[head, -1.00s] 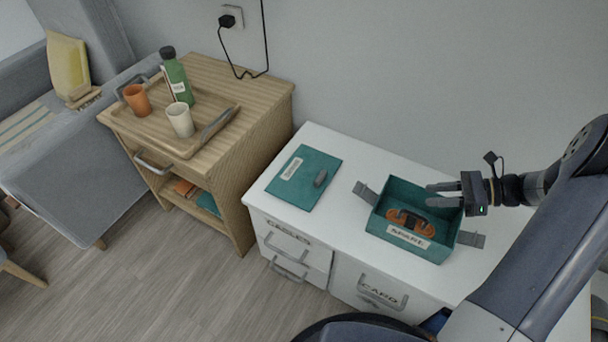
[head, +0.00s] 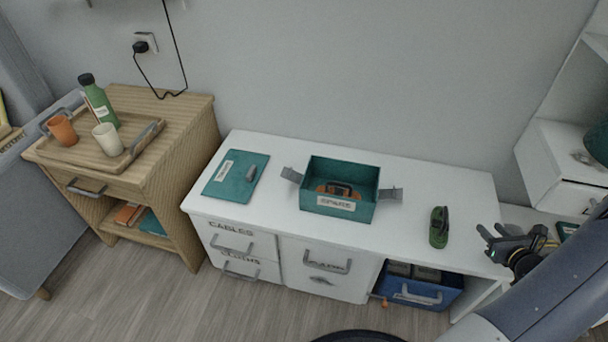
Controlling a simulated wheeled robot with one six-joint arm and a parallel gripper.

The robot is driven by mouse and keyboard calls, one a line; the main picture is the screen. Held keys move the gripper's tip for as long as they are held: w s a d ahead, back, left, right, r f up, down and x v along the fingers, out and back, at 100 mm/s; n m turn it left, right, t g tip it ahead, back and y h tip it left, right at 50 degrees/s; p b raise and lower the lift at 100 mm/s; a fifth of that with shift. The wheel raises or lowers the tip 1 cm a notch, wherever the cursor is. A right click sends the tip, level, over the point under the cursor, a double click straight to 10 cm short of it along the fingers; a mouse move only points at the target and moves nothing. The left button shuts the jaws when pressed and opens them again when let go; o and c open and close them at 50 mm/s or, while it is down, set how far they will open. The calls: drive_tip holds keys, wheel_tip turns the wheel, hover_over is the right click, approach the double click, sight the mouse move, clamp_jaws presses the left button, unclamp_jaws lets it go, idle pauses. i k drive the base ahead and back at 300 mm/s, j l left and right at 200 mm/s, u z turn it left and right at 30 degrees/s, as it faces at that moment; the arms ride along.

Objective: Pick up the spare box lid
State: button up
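The teal lid (head: 235,174) lies flat on the left end of the white desk, with a grey handle and a white label on top. The open teal box labelled SPARE (head: 339,207) stands to its right, with grey side handles. An orange and dark object (head: 334,190) lies inside the box. My gripper (head: 490,240) is at the right end of the desk, far from the lid and the box. Its dark fingers appear spread with nothing between them.
A green and dark object (head: 439,227) lies on the white desk (head: 420,190) between box and gripper. A blue bin (head: 420,289) sits in the open bay below. A wooden cabinet (head: 178,125) at left bears a tray with two cups and a bottle. White shelving rises at right.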

sight(234, 179)
drive_tip(key=j, duration=0.55)
drive_tip(key=k+j+z, duration=0.15)
drive_tip(key=j, duration=0.95)
drive_tip(key=k+j+z, duration=0.1)
drive_tip(key=j, duration=0.45)
drive_tip(key=i+j, duration=0.15)
drive_tip(key=j, duration=0.2)
drive_tip(key=i+j+z, duration=0.1)
drive_tip(key=j, duration=0.3)
drive_tip(key=i+j, duration=0.15)
drive_tip(key=j, duration=0.2)
drive_tip(key=i+j+z, duration=0.1)
drive_tip(key=j, duration=0.3)
drive_tip(key=i+j, duration=0.1)
drive_tip(key=j, duration=0.25)
drive_tip(key=i+j+z, duration=0.1)
drive_tip(key=j, duration=0.3)
